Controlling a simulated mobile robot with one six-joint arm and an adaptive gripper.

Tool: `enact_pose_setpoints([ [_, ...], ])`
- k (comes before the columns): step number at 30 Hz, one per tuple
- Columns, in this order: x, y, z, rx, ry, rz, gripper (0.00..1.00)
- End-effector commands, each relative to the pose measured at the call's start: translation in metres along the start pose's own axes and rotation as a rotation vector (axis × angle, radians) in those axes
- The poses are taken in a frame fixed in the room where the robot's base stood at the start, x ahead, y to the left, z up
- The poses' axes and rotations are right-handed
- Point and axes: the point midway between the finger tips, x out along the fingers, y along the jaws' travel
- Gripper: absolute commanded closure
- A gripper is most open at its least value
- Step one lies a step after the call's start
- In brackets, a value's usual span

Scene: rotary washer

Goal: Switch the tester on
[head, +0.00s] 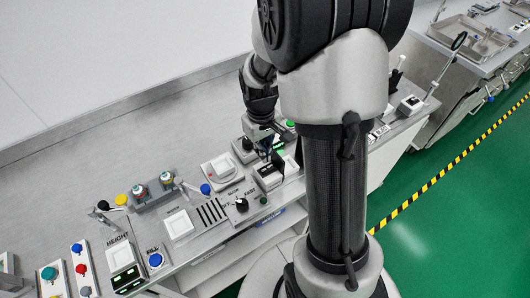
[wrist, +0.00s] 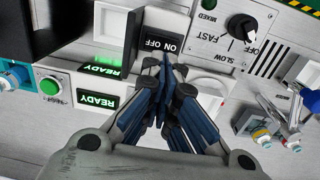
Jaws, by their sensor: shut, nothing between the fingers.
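In the wrist view a small dark plate marked ON and OFF (wrist: 162,44) sits beside an upright grey and black part (wrist: 134,35). I cannot tell which way any switch there is set. My gripper (wrist: 172,72) is shut and empty, its fingertips together just below the ON/OFF plate in the picture; I cannot tell whether they touch anything. In the head view my gripper (head: 272,155) points down among the panels near the bench's front edge, beside a dark upright box (head: 268,176). My arm hides part of this area.
A black knob (wrist: 241,27) marked SLOW, FAST, MIXED and OFF is nearby. Green READY displays (wrist: 97,99) and a green button (wrist: 50,86) are at left. Small posts with coloured knobs (wrist: 291,115) stand at right. The bench's back strip (head: 110,135) is clear.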

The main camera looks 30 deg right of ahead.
Motion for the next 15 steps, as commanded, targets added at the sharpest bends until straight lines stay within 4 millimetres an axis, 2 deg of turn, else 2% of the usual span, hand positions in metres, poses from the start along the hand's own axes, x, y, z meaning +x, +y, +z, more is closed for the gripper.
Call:
enact_pose_setpoints([
  [1, -0.019, 0.0, -0.002, 0.0, 0.005, 0.001, 1.0],
  [6, -0.058, 0.001, -0.001, 0.0, 0.004, 0.001, 1.0],
  [10, -0.081, 0.001, 0.0, 0.001, 0.002, 0.001, 1.0],
  [15, -0.097, 0.001, 0.0, 0.0, 0.001, 0.0, 1.0],
])
